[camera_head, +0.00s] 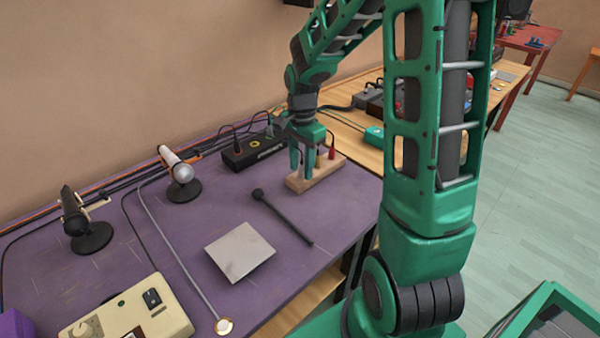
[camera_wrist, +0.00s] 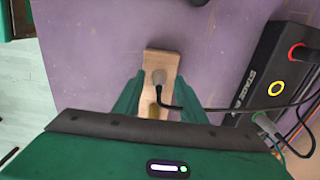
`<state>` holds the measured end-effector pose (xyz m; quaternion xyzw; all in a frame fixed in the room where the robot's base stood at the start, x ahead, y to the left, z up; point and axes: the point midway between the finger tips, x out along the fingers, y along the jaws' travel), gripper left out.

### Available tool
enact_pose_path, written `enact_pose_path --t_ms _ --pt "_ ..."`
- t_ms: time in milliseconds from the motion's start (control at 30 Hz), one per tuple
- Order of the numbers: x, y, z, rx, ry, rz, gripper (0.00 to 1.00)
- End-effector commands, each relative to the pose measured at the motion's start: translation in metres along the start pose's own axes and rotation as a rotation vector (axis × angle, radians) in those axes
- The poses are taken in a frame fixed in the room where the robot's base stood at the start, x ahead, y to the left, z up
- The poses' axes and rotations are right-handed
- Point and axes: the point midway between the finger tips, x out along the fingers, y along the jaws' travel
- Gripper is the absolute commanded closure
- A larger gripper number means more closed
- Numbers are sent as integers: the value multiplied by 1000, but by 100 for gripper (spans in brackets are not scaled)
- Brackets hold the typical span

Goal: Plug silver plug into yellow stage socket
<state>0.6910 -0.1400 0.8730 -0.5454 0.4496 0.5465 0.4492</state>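My gripper (camera_head: 302,165) points down over a pale wooden block (camera_head: 300,182) on the purple table. In the wrist view its two fingers (camera_wrist: 160,78) are apart, one on each side of the block. The silver plug (camera_wrist: 159,76) stands in the block between the fingertips, with a gap on each side; a black cable runs from it to the right. In the head view the fingers mostly hide this plug. The black stage box (camera_wrist: 262,62) lies to the right in the wrist view. Its yellow-ringed socket (camera_wrist: 276,88) is uncovered and also shows in the head view (camera_head: 255,143).
A red plug (camera_head: 332,152) and a yellowish plug (camera_head: 318,161) also stand in the block. A red-ringed socket (camera_wrist: 298,53) is on the stage box. A black stick (camera_head: 283,217), a pale square plate (camera_head: 240,251) and microphones (camera_head: 180,168) are on the table. Cables run along the wall.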

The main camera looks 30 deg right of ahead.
Motion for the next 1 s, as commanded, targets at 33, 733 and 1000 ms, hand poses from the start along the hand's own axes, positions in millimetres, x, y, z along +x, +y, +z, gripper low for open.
enact_pose_path --t_ms 33,733,1000 --pt "2 0 0 0 0 0 62" --pt "2 0 0 0 1 -1 100" --pt "-15 -1 0 0 3 -4 100"
